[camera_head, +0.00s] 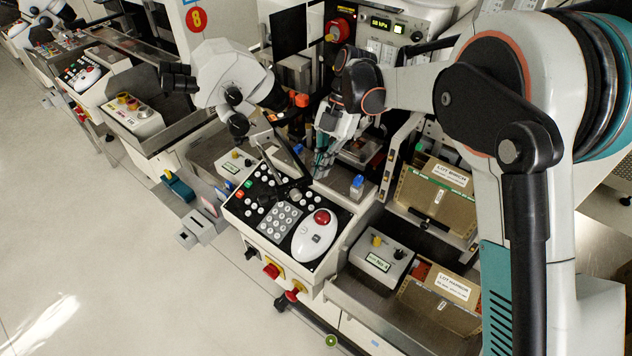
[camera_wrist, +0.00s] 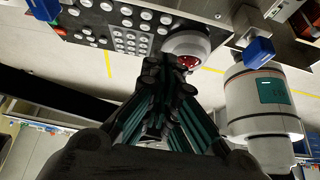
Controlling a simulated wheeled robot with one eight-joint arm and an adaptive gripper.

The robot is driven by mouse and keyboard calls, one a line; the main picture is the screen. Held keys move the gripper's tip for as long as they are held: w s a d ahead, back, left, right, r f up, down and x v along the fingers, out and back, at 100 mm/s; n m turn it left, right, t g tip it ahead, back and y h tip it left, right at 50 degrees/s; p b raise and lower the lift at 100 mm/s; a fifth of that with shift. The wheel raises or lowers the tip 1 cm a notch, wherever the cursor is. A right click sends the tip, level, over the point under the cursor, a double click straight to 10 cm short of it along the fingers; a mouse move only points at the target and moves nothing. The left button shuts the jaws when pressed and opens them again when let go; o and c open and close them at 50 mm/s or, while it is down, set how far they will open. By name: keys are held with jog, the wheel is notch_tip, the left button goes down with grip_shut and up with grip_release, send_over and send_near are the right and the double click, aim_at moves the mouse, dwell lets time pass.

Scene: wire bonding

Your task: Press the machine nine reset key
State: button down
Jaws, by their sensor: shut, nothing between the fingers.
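The nearest machine's black control panel (camera_head: 245,211) shows in the head view, with rows of round white keys, a few coloured keys, a grey number keypad (camera_head: 279,221) and a white pod (camera_head: 314,235) with a red button (camera_head: 322,217). No key label is legible, so I cannot tell which is the reset key. My gripper (camera_head: 321,170) is shut and empty, pointing down behind the panel's upper right edge. In the wrist view my gripper's dark fingers (camera_wrist: 172,95) are closed together, below the panel (camera_wrist: 88,22) and the pod (camera_wrist: 187,43) in the picture.
A microscope head (camera_head: 229,75) stands left of my gripper. A blue-capped post (camera_head: 357,186) is just right of it. Boxed lots (camera_head: 437,196) sit on the right. The floor at left is clear.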

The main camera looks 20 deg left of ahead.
aim_at(312, 208)
jog(key=b+x, duration=0.2)
jog(key=x, duration=0.7)
jog(key=shift+w+f+b, duration=0.15)
jog(key=shift+f+b, duration=0.4)
jog(key=shift+f, duration=0.2)
jog(key=shift+d+f, duration=0.1)
jog(key=shift+d, duration=0.05)
jog(key=v, duration=0.7)
jog(key=shift+r, duration=0.75)
jog(key=shift+w, duration=0.1)
